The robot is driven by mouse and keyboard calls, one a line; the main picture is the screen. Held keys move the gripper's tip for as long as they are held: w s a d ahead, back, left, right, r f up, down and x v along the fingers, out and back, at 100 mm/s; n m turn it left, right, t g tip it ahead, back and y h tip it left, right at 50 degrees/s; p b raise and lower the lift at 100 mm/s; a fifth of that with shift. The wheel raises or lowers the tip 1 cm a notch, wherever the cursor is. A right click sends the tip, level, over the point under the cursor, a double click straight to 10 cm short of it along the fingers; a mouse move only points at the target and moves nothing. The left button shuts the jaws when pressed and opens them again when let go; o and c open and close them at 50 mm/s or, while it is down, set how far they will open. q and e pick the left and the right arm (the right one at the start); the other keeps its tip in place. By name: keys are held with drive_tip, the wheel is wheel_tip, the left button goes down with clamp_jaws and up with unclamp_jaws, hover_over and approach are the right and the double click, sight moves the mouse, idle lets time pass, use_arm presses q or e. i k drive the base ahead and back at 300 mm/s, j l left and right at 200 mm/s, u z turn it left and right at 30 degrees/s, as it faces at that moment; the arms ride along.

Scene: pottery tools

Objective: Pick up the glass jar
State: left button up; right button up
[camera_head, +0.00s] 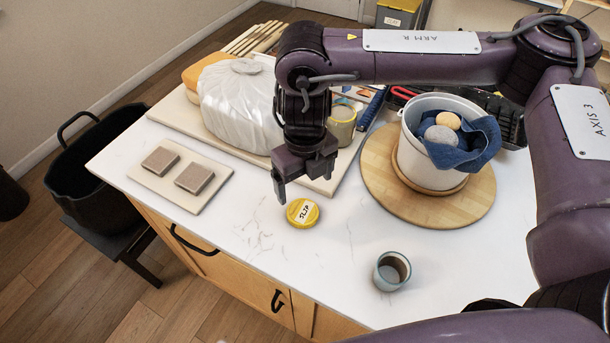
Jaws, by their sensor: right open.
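A small glass jar (342,126) with yellowish-olive contents stands on the board at the back middle of the table. Its left side is close behind my right arm's wrist in the picture. A round yellow lid (302,213) marked SLIP lies flat on the white tabletop. My right gripper (304,180) points down with its jaws open and empty. It is above the table, nearer the front than the jar and just behind the lid in the picture. My left gripper is not in view.
A plastic-wrapped block (240,105) stands left of my wrist. A white bucket (412,160) with a blue cloth stands on a round wooden board (385,190) at right. A small grey cup (391,271) is at front. Two brown tiles lie on a board (205,165) at left.

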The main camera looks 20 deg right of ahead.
sight(344, 128)
drive_tip(key=k+j, duration=0.2)
drive_tip(key=k, duration=0.3)
drive_tip(key=k+j, duration=0.2)
drive_tip(key=k, duration=0.25)
